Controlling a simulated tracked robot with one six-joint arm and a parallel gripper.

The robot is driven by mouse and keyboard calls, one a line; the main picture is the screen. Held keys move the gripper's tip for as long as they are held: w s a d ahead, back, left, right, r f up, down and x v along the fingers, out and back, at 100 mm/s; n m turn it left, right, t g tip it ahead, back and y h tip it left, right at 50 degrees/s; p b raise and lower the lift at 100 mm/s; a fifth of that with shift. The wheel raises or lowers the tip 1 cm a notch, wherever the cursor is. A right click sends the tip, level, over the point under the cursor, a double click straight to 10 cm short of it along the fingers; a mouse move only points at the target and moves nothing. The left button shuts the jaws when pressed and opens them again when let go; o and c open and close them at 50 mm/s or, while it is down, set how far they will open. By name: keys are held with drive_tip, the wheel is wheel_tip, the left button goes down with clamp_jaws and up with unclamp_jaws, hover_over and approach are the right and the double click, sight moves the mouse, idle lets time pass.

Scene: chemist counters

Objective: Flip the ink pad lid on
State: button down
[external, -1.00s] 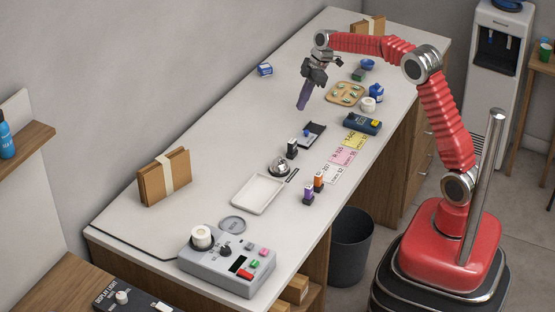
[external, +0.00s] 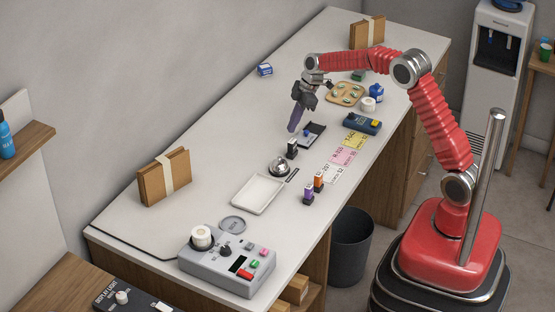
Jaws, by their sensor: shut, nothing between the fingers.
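The ink pad (external: 314,132) is a small dark, flat case on the counter, right of the middle, with a bit of blue at its near left side. The lid cannot be told apart from the pad at this size. My gripper (external: 292,130), with long purple fingers, points down just left of the ink pad, its fingers together and nothing seen between them. The tips look close to the pad's left side; whether they touch it or hang above the counter cannot be told.
A black-and-white stamp (external: 292,149) stands just below the fingertips. A silver bell (external: 280,167) and a white tray (external: 258,194) are nearer. Coloured cards (external: 343,156) and a blue device (external: 362,124) lie to the right.

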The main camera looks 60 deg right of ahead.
sight(298, 137)
drive_tip(key=shift+s+d+f, duration=0.4)
drive_tip(key=shift+s+d, duration=0.25)
drive_tip(key=shift+s+d+f, duration=0.35)
drive_tip(key=shift+s+d, duration=0.3)
drive_tip(key=d, duration=0.8)
drive_tip(key=shift+a, duration=0.1)
